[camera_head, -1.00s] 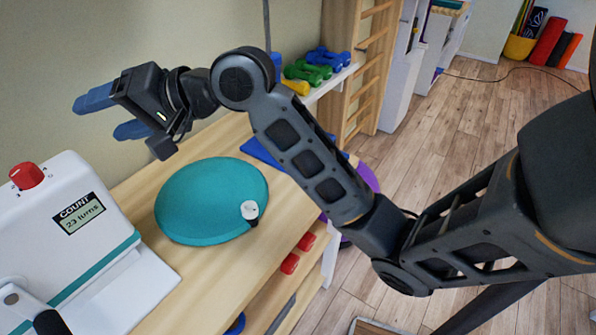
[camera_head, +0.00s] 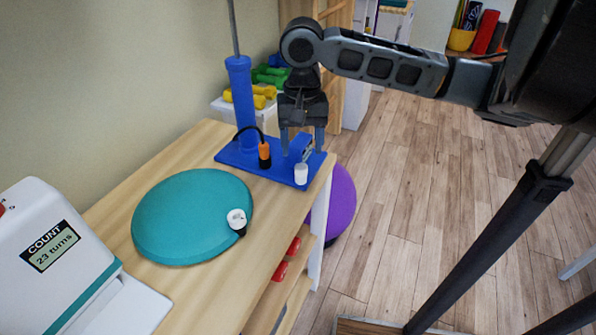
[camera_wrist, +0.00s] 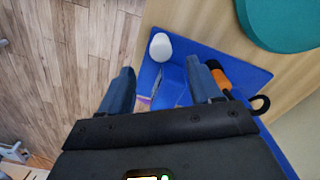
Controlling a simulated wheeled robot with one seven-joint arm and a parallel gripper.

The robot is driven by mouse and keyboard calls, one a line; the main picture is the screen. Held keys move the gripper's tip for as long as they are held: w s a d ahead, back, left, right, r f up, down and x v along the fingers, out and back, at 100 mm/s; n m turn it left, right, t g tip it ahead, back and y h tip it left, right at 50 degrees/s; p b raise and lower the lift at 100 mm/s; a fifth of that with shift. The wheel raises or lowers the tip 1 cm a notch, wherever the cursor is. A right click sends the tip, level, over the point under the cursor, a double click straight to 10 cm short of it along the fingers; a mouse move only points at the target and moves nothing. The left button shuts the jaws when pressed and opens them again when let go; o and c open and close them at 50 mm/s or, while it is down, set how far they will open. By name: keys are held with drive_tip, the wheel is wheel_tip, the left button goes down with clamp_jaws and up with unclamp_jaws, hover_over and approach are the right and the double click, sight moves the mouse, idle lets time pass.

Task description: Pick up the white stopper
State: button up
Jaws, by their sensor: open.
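A small white stopper (camera_head: 300,173) stands at the front right corner of a blue base plate (camera_head: 232,156). In the wrist view the stopper (camera_wrist: 160,46) shows as a rounded white piece near the plate's edge, just beyond my fingertips. My gripper (camera_head: 302,145) points down over the plate, open and empty, behind and above the stopper. In the wrist view its two blue-grey fingers (camera_wrist: 160,72) are spread apart, with a blue upright part of the plate between them. Another small white piece with a black part (camera_head: 237,218) is on the teal cushion's edge.
A blue post (camera_head: 241,95) with a thin rod rises from the plate. An orange-and-black plug (camera_head: 264,152) with a black cable is left of my gripper. The teal cushion (camera_head: 185,215) and white counter box (camera_head: 60,250) are on the wooden bench. A purple ball (camera_head: 341,200) is beyond the edge.

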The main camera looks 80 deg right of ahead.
sight(301, 167)
wheel_tip(301, 167, down, 7)
drive_tip(key=shift+a+f, duration=0.15)
idle(0.4)
drive_tip(key=shift+c, duration=0.2)
